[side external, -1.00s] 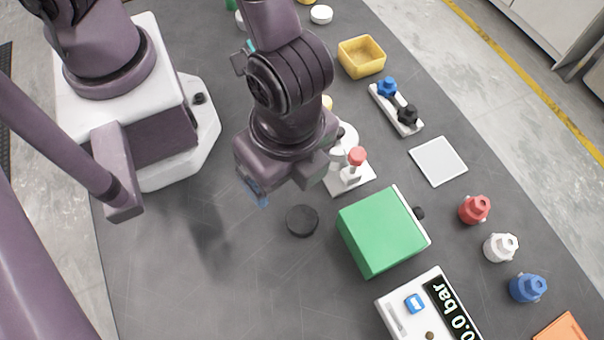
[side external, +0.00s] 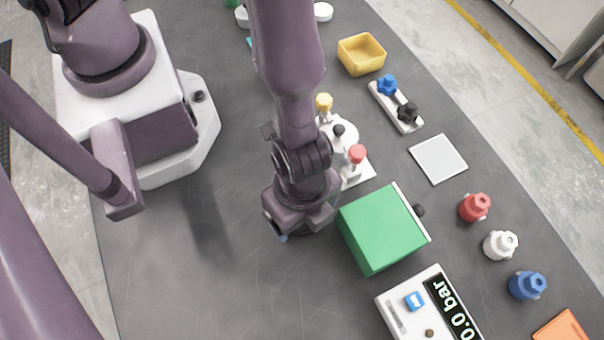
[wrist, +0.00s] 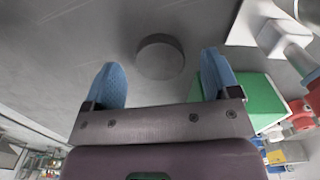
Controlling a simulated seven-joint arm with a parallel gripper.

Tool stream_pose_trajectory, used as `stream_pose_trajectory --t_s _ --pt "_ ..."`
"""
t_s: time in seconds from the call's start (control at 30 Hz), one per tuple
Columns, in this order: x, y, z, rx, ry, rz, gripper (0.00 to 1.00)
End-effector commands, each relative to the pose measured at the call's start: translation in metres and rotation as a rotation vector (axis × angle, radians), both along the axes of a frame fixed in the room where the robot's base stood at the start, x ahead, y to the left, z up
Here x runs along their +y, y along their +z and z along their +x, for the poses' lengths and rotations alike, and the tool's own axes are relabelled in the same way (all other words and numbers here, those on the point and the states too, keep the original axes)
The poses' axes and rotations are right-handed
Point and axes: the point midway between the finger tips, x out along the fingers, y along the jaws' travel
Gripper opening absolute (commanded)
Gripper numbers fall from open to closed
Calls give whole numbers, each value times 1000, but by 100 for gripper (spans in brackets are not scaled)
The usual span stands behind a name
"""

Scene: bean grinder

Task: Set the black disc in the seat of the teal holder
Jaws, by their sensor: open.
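The black disc (wrist: 160,57) lies flat on the dark table. In the wrist view it is beyond and between the two blue fingertips, apart from them. In the side view it is hidden under my gripper (side external: 284,238). My gripper (wrist: 163,68) is open and empty, pointing down above the disc, left of the green box. A small patch of teal (side external: 250,42) shows at the far end of the table, beside my arm. It may be the teal holder; my arm covers most of it, and its seat is not visible.
The green box (side external: 381,228) stands close to the right of my gripper. Behind it is a white stand with a red knob (side external: 356,154). A pressure readout (side external: 428,307) is nearer the front. Red, white and blue knobbed pieces line the right. The table left of my gripper is clear.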

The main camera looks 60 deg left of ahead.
Motion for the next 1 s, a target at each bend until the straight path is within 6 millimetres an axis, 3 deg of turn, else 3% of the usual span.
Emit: stream_pose_trajectory --t_s 0.1,0.37,0.6,0.67,1.0 --pt "0 -11 -1 0 -2 1 82" --pt "0 -13 0 0 0 -1 82" --pt "0 -12 0 0 0 0 28" --pt "0 -12 0 0 0 0 24" --pt "0 -6 0 0 1 -2 23"
